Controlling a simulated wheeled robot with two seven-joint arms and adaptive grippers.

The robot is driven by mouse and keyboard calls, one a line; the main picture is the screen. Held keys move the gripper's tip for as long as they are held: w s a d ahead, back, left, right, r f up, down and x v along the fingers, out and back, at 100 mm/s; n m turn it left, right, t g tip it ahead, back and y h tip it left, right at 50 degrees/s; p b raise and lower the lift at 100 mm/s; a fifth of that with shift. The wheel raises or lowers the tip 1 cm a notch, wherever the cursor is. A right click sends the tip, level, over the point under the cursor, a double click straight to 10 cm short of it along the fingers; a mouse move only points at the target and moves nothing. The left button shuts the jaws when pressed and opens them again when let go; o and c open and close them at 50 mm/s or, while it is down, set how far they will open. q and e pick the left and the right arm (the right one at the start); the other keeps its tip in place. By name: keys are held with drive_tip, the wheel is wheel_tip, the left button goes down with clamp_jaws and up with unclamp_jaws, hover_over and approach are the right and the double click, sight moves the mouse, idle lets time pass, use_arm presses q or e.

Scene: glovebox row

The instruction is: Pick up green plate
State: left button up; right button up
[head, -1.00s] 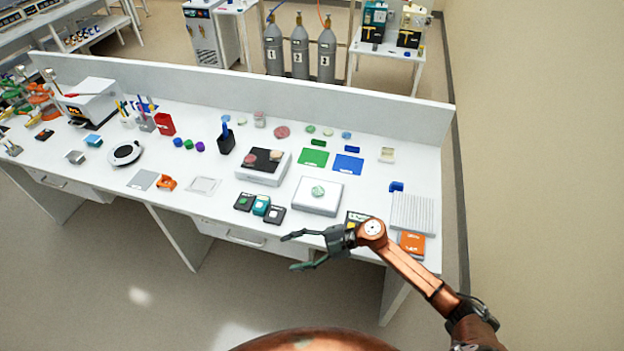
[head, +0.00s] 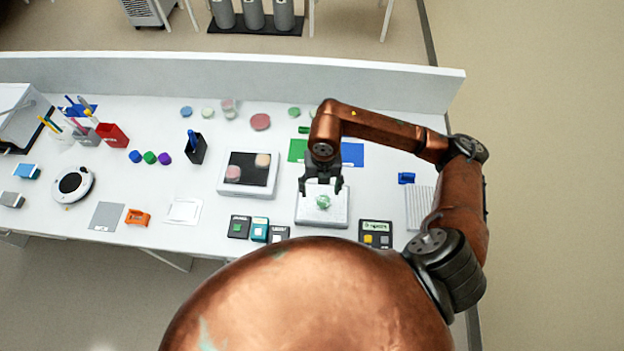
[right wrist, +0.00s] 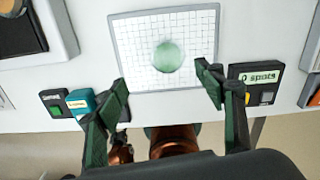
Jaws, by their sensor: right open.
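The green plate (head: 323,202) is a small round translucent green dish lying on a white square platform (head: 306,218). In the right wrist view the plate (right wrist: 168,57) rests on the platform's gridded top (right wrist: 130,50), near its middle. My right gripper (head: 320,189) points down above the platform, its fingers spread and empty. In the right wrist view the fingertips (right wrist: 162,79) stand apart, one on each side of the platform's near part, with the plate just beyond them. I cannot tell the exact height of the fingers above it. My left gripper is out of view.
A white unit with a black top (head: 262,160) holding two dishes stands left of the platform. Small labelled boxes (head: 239,226) and a keypad display (head: 376,232) sit in front. More dishes (head: 260,121) lie behind, near the back panel (head: 220,75). Green and blue mats lie behind the gripper.

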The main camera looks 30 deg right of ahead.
sight(323, 201)
drive_tip(key=shift+w+d, duration=0.2)
drive_tip(key=shift+d, duration=0.05)
drive_tip(key=shift+s+d+f+p, duration=0.1)
drive_tip(key=shift+s+f+p, duration=0.05)
drive_tip(key=shift+s+f, duration=0.35)
drive_tip(key=shift+s+f+p, duration=0.15)
drive_tip(key=shift+s+f, duration=0.1)
drive_tip(key=shift+f, duration=0.35)
drive_tip(key=shift+w+d+f+p, duration=0.15)
drive_tip(key=shift+f+p, duration=0.15)
drive_tip(key=shift+f, duration=0.35)
drive_tip(key=shift+w+f+p, duration=0.1)
drive_tip(key=shift+f+p, duration=0.15)
drive_tip(key=shift+f, duration=0.35)
wheel_tip(323, 201, down, 3)
drive_tip(key=shift+s+r, duration=0.1)
drive_tip(key=shift+r, duration=0.1)
drive_tip(key=shift+w, duration=0.2)
drive_tip(key=shift+c, duration=0.4)
drive_tip(key=shift+s, duration=0.15)
drive_tip(key=c, duration=1.2)
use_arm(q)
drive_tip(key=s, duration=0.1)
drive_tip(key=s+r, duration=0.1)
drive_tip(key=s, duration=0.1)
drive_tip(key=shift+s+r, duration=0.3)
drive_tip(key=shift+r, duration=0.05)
use_arm(e)
drive_tip(key=shift+c, duration=0.2)
